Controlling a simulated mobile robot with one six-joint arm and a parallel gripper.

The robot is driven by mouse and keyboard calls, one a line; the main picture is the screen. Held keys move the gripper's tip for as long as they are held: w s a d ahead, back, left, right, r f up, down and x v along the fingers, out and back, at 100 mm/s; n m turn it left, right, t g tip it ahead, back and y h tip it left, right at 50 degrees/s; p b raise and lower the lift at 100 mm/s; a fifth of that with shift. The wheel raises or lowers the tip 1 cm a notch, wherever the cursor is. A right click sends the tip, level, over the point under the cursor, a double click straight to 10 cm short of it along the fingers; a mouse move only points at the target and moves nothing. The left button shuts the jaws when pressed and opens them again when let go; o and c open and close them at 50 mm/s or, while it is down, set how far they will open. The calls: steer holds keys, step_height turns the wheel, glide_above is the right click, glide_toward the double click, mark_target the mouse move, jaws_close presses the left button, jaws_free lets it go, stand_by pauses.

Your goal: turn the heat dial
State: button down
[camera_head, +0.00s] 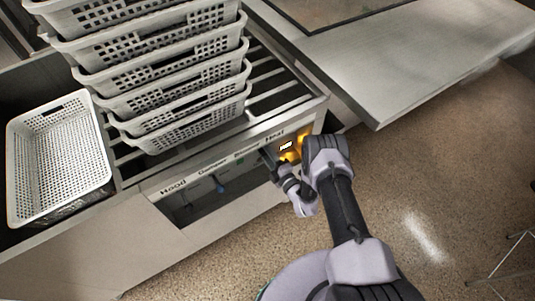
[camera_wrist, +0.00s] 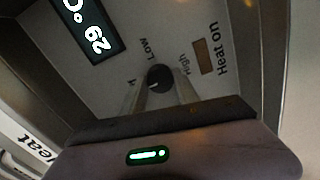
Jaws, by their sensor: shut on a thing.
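The heat dial (camera_wrist: 159,77) is a small dark round knob on a grey recessed panel, in the wrist view. The words Low and High are printed near it. My gripper (camera_wrist: 157,98) is shut on the dial, with one finger on each side of it. A small pale mark shows on the dial's lower left. In the head view my gripper (camera_head: 280,172) reaches the right end of the machine's front, under the Heat label; the dial is hidden there.
Stacked perforated baskets (camera_head: 165,85) stand on the slatted top. One basket (camera_head: 60,150) sits at left. Floor at right is open.

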steer(key=shift+f, duration=0.1)
stand_by(0.3)
steer(key=c, duration=0.9)
jaws_free()
steer(key=p+v, duration=0.5)
steer(key=v, duration=1.2)
steer(key=shift+s+d+p, duration=0.1)
steer(key=shift+s+p, duration=0.15)
steer(key=shift+p, duration=0.05)
